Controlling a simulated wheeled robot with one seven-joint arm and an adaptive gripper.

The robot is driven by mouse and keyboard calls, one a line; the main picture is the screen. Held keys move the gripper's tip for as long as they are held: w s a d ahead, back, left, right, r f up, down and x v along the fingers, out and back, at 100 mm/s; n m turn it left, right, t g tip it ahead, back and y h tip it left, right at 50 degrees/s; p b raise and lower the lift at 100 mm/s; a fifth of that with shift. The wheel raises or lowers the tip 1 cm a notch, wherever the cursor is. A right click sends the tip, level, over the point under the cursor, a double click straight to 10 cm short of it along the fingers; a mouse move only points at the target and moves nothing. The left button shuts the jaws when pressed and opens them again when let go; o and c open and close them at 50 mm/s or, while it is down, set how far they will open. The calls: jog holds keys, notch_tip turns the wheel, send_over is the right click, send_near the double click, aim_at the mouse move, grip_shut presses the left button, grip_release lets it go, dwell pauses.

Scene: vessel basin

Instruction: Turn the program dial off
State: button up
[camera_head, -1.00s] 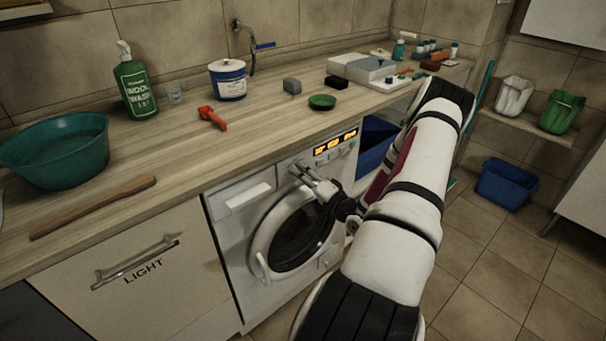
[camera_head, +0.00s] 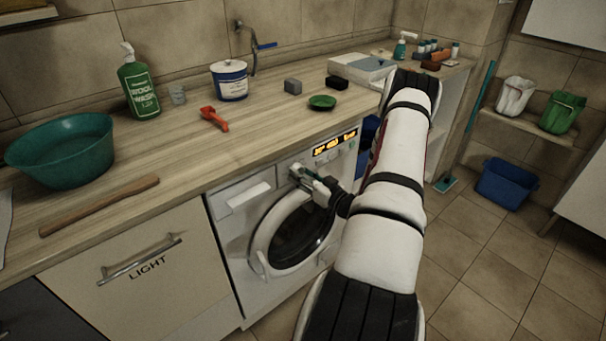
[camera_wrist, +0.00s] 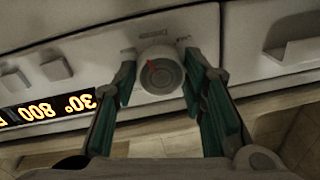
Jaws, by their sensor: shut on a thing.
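The program dial (camera_wrist: 161,75) is a round grey knob with a red mark, on the washing machine's front panel in the wrist view. My gripper (camera_wrist: 158,80) has its green-padded fingers on either side of the dial, shut on it. In the head view my gripper (camera_head: 300,172) is at the panel of the white washing machine (camera_head: 232,240), left of the lit display (camera_head: 335,144); the dial is hidden there by the fingers. The display also shows in the wrist view (camera_wrist: 45,110), lit with orange characters including "30°" and "800".
Panel buttons (camera_wrist: 55,69) sit beside the display. The round door (camera_head: 297,235) is below my gripper. Open floor lies to the right.

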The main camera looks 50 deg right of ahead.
jog(key=shift+a+r+n+g+h+p, duration=0.1)
jog(key=shift+n+g+h+p, duration=0.3)
jog(key=shift+n+p, duration=5.1)
jog(key=shift+a+r+n+g+h+p, duration=0.25)
jog(key=shift+n+p, duration=1)
jog(key=shift+n, duration=8.45)
jog(key=shift+d+f, duration=0.2)
jog(key=shift+d, duration=0.05)
jog(key=o, duration=1.2)
